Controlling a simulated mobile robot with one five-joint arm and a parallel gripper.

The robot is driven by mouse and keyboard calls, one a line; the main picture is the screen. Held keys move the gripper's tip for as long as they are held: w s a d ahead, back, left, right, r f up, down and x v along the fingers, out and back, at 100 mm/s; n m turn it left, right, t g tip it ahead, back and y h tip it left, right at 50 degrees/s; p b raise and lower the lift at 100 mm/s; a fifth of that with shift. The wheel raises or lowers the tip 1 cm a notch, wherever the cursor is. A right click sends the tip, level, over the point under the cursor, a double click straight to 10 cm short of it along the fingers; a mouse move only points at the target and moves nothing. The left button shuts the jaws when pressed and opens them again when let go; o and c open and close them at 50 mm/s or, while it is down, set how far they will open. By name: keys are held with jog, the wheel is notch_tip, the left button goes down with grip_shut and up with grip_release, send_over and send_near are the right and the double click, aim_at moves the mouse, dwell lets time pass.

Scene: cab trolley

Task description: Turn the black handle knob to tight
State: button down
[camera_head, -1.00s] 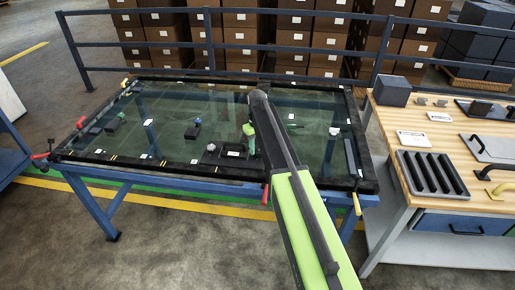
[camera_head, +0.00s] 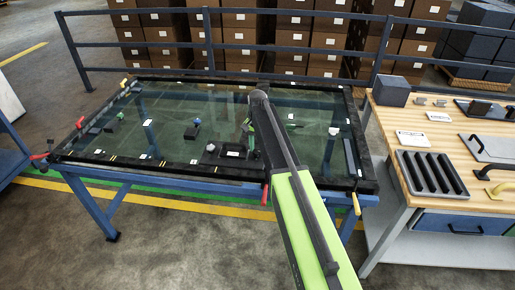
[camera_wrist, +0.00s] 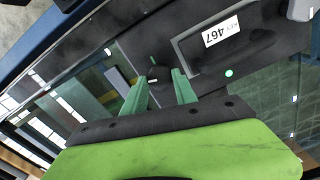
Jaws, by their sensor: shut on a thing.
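The black handle knob (camera_wrist: 158,75) is a small dark round knob with a pale mark. It shows in the wrist view between the two green fingertips of my gripper (camera_wrist: 159,84), which is shut on it. The knob sits beside a dark plate (camera_wrist: 192,47) with a white number label (camera_wrist: 221,31). In the head view the labelled plate (camera_head: 213,160) lies on the glass-topped table, with my gripper (camera_head: 247,128) at its right side. My arm and gripper hide the knob there.
The blue-legged table (camera_head: 105,210) has a black raised rim and several small fittings on its glass. A wooden workbench (camera_head: 440,138) with handles and trays stands at the right. A railing (camera_head: 150,52) and stacked boxes stand behind. Open floor lies in front.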

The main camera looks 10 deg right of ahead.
aim_at(258, 151)
jog(key=m, duration=0.7)
jog(key=shift+s+d, duration=0.1)
jog(key=shift+s, duration=0.1)
jog(key=m, duration=0.3)
jog(key=shift+m, duration=0.4)
jog(key=shift+s+m, duration=0.15)
jog(key=shift+m, duration=1.75)
jog(key=c, duration=1)
grip_release()
jog(key=shift+o, duration=0.2)
notch_tip(258, 151, up, 17)
jog(key=p, duration=1.7)
jog(key=shift+r, duration=0.2)
